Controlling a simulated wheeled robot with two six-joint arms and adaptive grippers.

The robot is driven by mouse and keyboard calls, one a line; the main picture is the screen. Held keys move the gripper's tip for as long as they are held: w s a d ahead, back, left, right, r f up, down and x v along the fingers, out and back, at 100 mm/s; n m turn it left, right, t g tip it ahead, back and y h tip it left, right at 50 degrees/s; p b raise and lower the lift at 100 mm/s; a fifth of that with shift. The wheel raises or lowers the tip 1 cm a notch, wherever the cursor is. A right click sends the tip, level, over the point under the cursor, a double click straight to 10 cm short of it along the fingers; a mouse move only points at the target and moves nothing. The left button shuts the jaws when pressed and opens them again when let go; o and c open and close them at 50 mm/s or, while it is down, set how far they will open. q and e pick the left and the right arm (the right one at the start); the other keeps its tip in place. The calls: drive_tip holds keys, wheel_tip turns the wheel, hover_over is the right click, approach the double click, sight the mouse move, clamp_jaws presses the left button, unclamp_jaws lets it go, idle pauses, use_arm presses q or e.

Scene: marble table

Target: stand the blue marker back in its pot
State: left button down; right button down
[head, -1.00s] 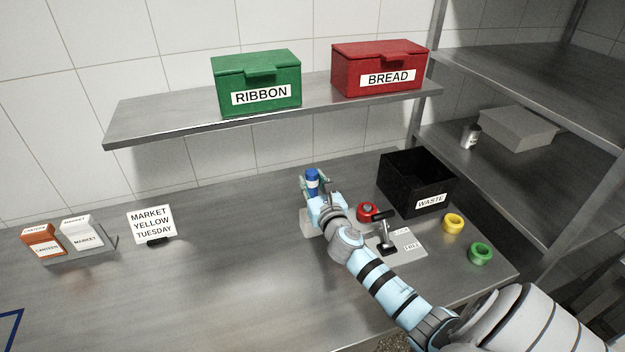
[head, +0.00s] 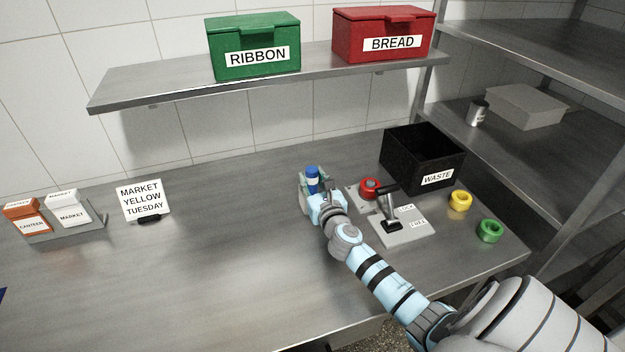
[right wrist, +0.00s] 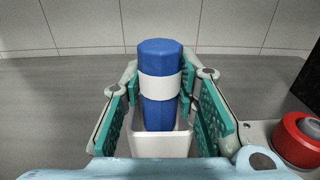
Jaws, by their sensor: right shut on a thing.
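The blue marker (head: 312,182), with a white band, stands upright. Its lower end is inside the mouth of the pale, square-looking pot (right wrist: 160,144), as the right wrist view shows. In the head view the pot (head: 303,201) is mostly hidden behind my right gripper. My right gripper (head: 315,188) is shut on the marker, one teal-padded finger on each side; in the right wrist view the fingers (right wrist: 163,92) flank the marker (right wrist: 159,60). The marker's bottom tip is hidden inside the pot. My left gripper is not in view.
Right of the pot are a red button (head: 370,187) and a lever panel (head: 413,235). A black WASTE bin (head: 421,157), a yellow ring (head: 459,201) and a green ring (head: 490,231) lie further right. A sign (head: 140,198) stands left. The table's middle is clear.

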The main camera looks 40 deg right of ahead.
drive_tip(key=shift+f+b, duration=0.55)
drive_tip(key=shift+f, duration=0.05)
drive_tip(key=c, duration=1.2)
unclamp_jaws()
drive_tip(key=v, duration=1.2)
drive_tip(key=shift+f, duration=0.1)
